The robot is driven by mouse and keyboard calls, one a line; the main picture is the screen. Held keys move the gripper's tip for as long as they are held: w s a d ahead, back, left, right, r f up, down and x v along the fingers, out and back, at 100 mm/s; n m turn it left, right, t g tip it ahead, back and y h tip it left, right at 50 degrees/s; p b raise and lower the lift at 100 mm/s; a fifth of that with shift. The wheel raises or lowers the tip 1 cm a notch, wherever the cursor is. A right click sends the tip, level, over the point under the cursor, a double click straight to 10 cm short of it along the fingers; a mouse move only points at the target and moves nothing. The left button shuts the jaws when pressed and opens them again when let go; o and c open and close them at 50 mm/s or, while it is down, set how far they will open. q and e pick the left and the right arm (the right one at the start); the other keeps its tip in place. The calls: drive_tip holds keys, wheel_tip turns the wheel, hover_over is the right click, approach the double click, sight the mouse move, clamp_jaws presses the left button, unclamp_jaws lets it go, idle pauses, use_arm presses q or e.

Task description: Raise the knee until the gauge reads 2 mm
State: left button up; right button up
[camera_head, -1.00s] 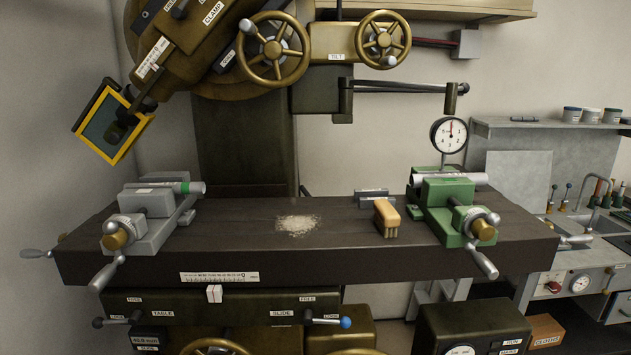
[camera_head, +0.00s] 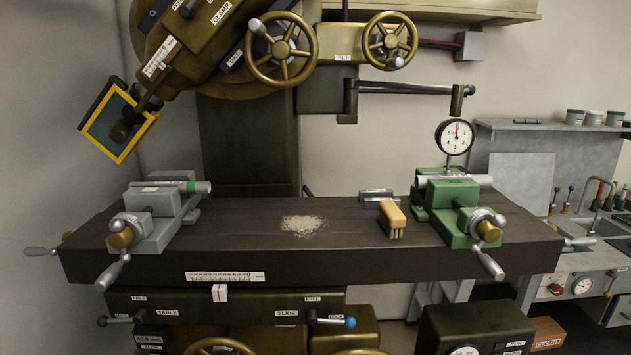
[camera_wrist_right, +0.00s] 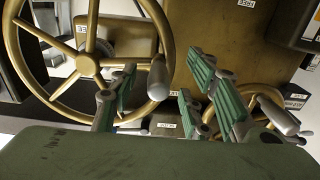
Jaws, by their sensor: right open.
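The dial gauge (camera_head: 455,135) hangs from an arm above the green vise (camera_head: 456,205) at the table's right end. Its needle points near the top; the exact reading is too small to tell. The dark table (camera_head: 330,225) sits above the knee front, where brass handwheels (camera_head: 220,347) are cut off at the bottom edge. My right gripper (camera_wrist_right: 165,100) is open, its green-padded fingers apart. In the right wrist view a brass handwheel (camera_wrist_right: 92,55) has a grey handle (camera_wrist_right: 157,78) appearing between the fingers; I cannot tell if they touch. My left gripper is not in view.
A grey vise (camera_head: 152,222) stands at the table's left end. A brush (camera_head: 392,218) and a pile of chips (camera_head: 303,226) lie between the vises. Clamp levers with a blue knob (camera_head: 350,322) stick out under the table. A second brass wheel (camera_wrist_right: 258,105) shows in the right wrist view.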

drive_tip(key=s+p, duration=0.2)
drive_tip(key=s, duration=0.5)
drive_tip(key=shift+s, duration=0.3)
drive_tip(key=shift+f, duration=0.1)
drive_tip(key=s+d+f+n+g+y, duration=0.1)
drive_tip(key=s+d+f+g, duration=0.2)
drive_tip(key=f, duration=0.5)
drive_tip(key=s+d+f+n+g+y, duration=0.15)
drive_tip(key=s+f, duration=0.25)
drive_tip(key=f, duration=0.5)
drive_tip(key=s+d+f+n+g+y, duration=0.1)
drive_tip(key=s+f+g, duration=0.25)
drive_tip(key=f, duration=0.45)
drive_tip(key=s+d+f+g+h, duration=0.1)
drive_tip(key=s+d+f+g, duration=0.2)
drive_tip(key=s+d+f, duration=0.2)
drive_tip(key=s+d+f+m+g+h, duration=0.1)
drive_tip(key=s+d+f+g, duration=0.2)
drive_tip(key=s+d+f, duration=0.2)
drive_tip(key=s+d+f+g+h, duration=0.2)
drive_tip(key=s+d+f, duration=0.4)
drive_tip(key=s, duration=0.9)
drive_tip(key=d+g, duration=0.1)
drive_tip(key=d, duration=0.2)
drive_tip(key=shift+d, duration=0.35)
